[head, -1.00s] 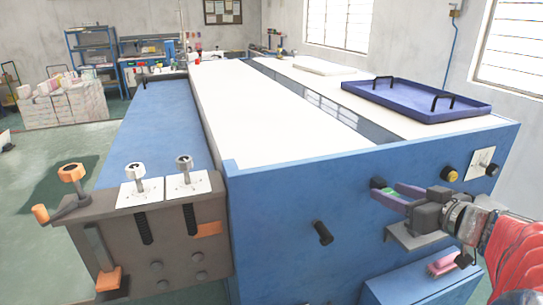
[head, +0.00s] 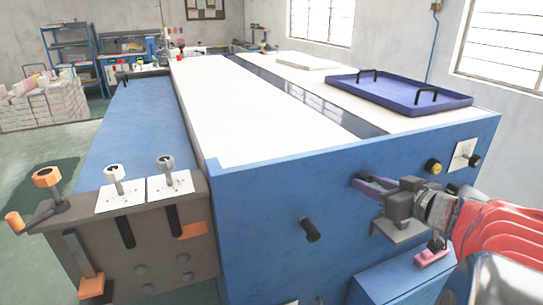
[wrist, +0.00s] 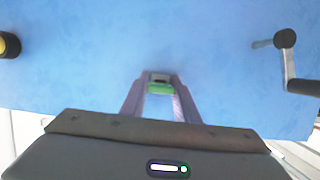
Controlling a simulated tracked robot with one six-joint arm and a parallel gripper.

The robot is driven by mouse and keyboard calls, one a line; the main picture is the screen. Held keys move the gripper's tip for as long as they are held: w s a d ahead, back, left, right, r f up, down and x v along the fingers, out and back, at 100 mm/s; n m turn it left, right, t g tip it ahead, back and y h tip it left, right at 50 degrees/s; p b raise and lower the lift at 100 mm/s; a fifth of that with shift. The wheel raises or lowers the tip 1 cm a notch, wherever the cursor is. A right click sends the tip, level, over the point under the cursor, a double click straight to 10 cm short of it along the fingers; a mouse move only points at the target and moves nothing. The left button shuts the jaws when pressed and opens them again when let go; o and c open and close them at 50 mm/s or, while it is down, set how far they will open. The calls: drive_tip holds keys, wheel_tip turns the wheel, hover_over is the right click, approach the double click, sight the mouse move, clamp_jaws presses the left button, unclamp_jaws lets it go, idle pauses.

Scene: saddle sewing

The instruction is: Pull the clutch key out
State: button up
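The clutch key seems to be the small green and dark piece (wrist: 160,86) on the blue panel, straight ahead in the wrist view. My gripper (wrist: 161,80) points at the panel. Its two purple fingers lie on either side of this piece, and the green part fills the gap between the fingertips, so the gripper looks shut on it. In the head view my gripper (head: 362,181) reaches the panel's right half, and its fingers mostly hide the piece.
A yellow and black knob (head: 433,167) is right of my gripper on the blue machine. A black crank handle (head: 310,230) sticks out to the left. A blue tray (head: 400,95) lies on top. A blue box with a pink item (head: 432,255) stands below my arm.

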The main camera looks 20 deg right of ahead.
clamp_jaws()
drive_tip(key=shift+s+d, duration=0.1)
drive_tip(key=shift+s, duration=1.75)
idle(0.4)
drive_tip(key=shift+s, duration=1.95)
